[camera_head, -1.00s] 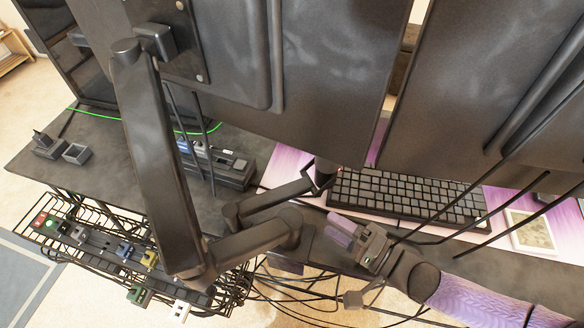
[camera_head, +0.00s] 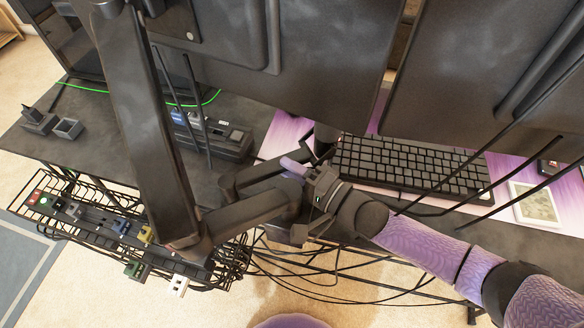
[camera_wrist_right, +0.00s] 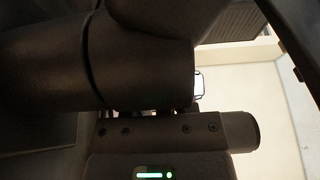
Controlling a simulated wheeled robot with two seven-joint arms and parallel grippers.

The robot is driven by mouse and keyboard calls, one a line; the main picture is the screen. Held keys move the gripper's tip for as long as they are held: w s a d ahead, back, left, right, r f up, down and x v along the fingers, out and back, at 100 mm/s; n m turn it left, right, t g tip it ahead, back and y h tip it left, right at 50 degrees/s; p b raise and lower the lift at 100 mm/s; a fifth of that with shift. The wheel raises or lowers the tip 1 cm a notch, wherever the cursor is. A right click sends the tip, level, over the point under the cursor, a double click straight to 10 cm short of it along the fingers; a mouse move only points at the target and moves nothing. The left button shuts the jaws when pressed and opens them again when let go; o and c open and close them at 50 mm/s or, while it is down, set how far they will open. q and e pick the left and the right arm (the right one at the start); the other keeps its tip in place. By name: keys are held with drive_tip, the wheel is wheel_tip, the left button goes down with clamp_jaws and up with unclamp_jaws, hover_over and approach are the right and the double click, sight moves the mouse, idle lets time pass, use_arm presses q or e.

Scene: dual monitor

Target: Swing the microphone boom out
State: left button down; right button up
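A dark jointed arm, which looks like the microphone boom (camera_head: 243,211), lies low along the near edge of the desk. Its links fold at a rounded joint at the left, and one link runs right toward a small dark upright cylinder (camera_head: 325,138), possibly the microphone. My right gripper (camera_head: 292,166) is at the right end of these links, its purple fingertip overlapping the upper link in the head view. Whether it touches or holds it is unclear. In the right wrist view a thick dark cylindrical part (camera_wrist_right: 140,65) fills the upper left and hides the fingertips. My left gripper is not visible.
A tall dark support arm (camera_head: 150,130) and large monitor backs (camera_head: 330,80) stand close by. A keyboard (camera_head: 410,165) lies on a purple mat right of the gripper. A wire cable tray (camera_head: 120,235) and loose cables hang below the desk's near edge.

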clamp_jaws()
idle(1.1)
